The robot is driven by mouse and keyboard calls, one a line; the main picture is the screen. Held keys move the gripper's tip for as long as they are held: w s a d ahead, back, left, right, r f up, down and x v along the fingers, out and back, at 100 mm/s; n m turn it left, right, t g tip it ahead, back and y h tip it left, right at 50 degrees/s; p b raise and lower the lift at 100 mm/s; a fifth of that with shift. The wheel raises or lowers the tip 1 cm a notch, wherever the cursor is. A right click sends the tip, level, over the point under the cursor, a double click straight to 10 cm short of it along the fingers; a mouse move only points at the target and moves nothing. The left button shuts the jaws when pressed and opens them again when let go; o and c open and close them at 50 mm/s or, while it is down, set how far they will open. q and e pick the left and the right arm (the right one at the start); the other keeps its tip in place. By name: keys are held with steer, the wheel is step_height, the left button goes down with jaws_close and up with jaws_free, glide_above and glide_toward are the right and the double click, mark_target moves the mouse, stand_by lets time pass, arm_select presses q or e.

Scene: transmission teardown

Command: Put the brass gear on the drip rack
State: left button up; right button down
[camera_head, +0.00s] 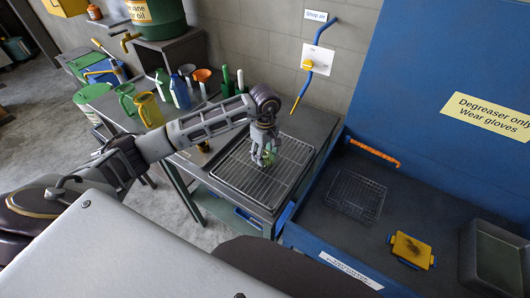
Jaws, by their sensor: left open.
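The drip rack (240,178), a wire grid in a shallow tray, lies on the dark bench. My left gripper (265,160) points down over the middle of the rack with its fingers open. A small yellow-green thing shows between and behind the fingers, low at the rack; it may be the brass gear, but the fingers hide most of it. I cannot tell whether it touches the wires. My right gripper is not in view.
Several bottles, a green jug (126,98) and a yellow jug (148,110) stand at the bench's back left. The blue degreaser basin at right holds a wire basket (356,196), a yellow item (411,251) and a grey pan (499,258). The rack's front is clear.

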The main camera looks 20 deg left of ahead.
mark_target(265, 154)
arm_select(q)
steer(key=shift+r, duration=0.15)
step_height(265, 154, up, 12)
steer(key=b, duration=0.1)
steer(key=shift+b, duration=0.4)
stand_by(0.5)
steer(key=shift+s, duration=0.1)
stand_by(0.6)
